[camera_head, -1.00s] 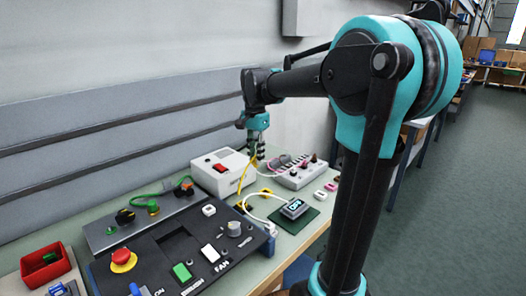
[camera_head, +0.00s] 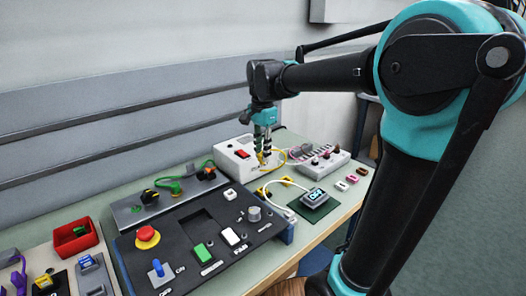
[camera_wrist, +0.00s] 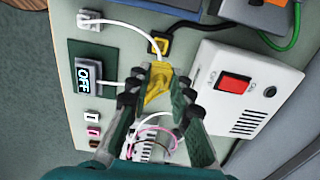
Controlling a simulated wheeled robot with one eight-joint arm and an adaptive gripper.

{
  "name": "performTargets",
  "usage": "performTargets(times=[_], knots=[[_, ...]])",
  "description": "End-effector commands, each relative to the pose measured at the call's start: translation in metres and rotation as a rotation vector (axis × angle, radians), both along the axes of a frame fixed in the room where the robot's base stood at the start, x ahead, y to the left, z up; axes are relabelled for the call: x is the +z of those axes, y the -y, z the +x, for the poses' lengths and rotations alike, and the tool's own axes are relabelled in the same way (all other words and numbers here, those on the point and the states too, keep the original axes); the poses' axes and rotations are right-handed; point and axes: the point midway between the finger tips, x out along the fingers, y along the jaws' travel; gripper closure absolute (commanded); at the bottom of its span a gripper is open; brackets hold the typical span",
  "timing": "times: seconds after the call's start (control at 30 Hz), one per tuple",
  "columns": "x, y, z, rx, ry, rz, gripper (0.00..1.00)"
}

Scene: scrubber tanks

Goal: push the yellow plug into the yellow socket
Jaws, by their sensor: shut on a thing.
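In the wrist view my gripper (camera_wrist: 157,84) is shut on the yellow plug (camera_wrist: 157,92), with one dark finger on each side of it. In the head view my gripper (camera_head: 263,152) points down at the right side of the white box with the red switch. A yellow cable loops off to its right. A black and yellow piece (camera_wrist: 159,46), possibly the yellow socket, lies just beyond the plug in the wrist view. I cannot tell whether the two touch. In the head view two small yellow pieces, one of them here (camera_head: 287,181), lie in front of the box.
The white box (camera_wrist: 250,85) stands close to the right of my gripper in the wrist view. A small display (camera_wrist: 88,74) on a green mat and a white cable lie left.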

Motion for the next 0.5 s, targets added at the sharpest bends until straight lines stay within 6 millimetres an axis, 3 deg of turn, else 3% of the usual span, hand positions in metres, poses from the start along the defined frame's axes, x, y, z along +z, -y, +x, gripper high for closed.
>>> performTargets(times=[0.5], knots=[[-0.034, 0.0, 0.0, 0.0, 0.0, 0.0, 1.0]])
